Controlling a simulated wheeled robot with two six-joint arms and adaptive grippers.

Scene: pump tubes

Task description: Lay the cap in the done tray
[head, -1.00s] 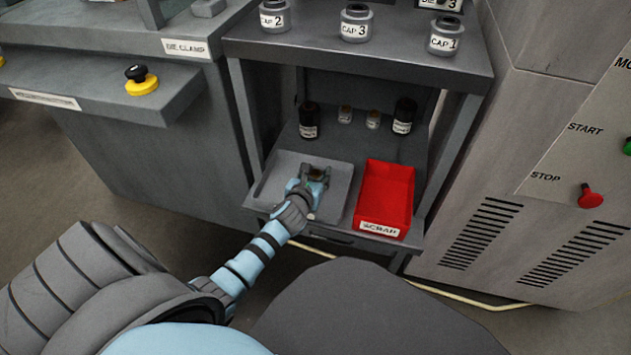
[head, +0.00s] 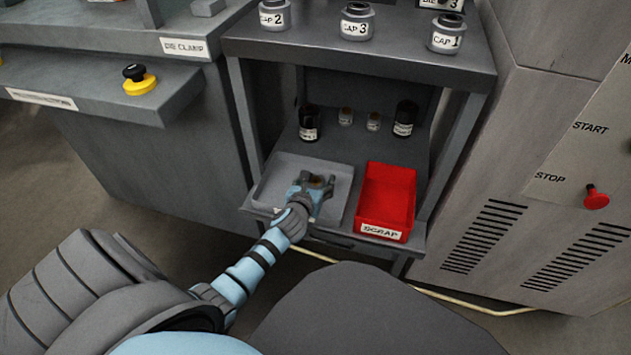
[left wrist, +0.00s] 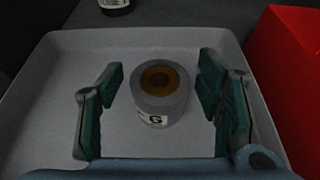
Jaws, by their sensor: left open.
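The cap is a short, round grey-white piece with an amber-brown centre and a white label. It stands upright in the light grey tray (head: 268,188), between my left fingers. In the left wrist view, the cap (left wrist: 158,92) is apart from both fingers, with the tray floor (left wrist: 60,75) around it. My left gripper (head: 318,182) is open over the tray; its green-padded fingers also show in the left wrist view (left wrist: 160,100). My arm hides part of the tray's front. My right gripper is not in view.
The red scrap bin (head: 386,200) stands right of the tray. Dark bottles (head: 309,122) (head: 404,118) and two small jars stand behind on the same shelf. The upper shelf (head: 350,58) with labelled caps overhangs it. Side posts bound the shelf.

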